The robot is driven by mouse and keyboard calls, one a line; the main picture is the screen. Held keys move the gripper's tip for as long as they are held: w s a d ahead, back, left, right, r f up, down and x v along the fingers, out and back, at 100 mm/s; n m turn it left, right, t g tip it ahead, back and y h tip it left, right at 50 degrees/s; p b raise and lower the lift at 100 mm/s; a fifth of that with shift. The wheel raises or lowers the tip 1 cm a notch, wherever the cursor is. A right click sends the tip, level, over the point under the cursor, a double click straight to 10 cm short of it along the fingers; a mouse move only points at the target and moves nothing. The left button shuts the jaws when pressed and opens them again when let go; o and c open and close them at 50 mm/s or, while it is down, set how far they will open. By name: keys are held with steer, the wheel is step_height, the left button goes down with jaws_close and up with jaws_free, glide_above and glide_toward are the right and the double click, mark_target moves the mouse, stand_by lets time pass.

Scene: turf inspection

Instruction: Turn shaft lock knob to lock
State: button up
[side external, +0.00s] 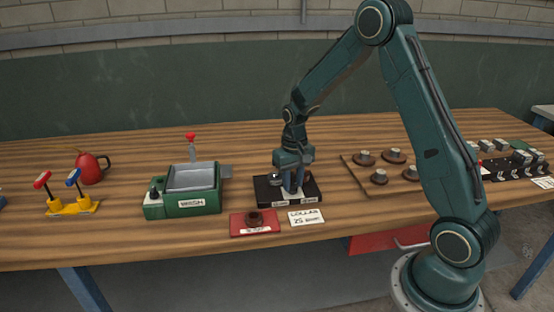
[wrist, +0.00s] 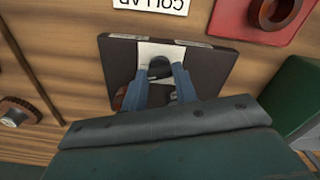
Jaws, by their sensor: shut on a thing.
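A black base plate (side external: 312,188) with a pale panel stands on the bench, and it fills the middle of the wrist view (wrist: 215,70). My gripper (side external: 292,190) points down over this plate. In the wrist view, the blue fingers of my gripper (wrist: 162,75) are shut on a small dark knob (wrist: 159,67) at the pale panel (wrist: 160,50). I take it to be the shaft lock knob. Its pointer and markings are too hidden to read. A rounded grey part (side external: 275,181) shows just left of the fingers in the side view.
A green WASH unit (side external: 182,207) stands left. A wooden board (side external: 360,177) with several round parts lies right. Bare bench lies behind.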

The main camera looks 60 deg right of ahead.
mark_target(293, 184)
steer(key=m, duration=0.3)
steer(key=shift+m, duration=0.3)
stand_by(0.4)
steer(key=o, duration=1)
step_height(293, 184, up, 14)
steer(key=shift+f, duration=0.1)
stand_by(0.4)
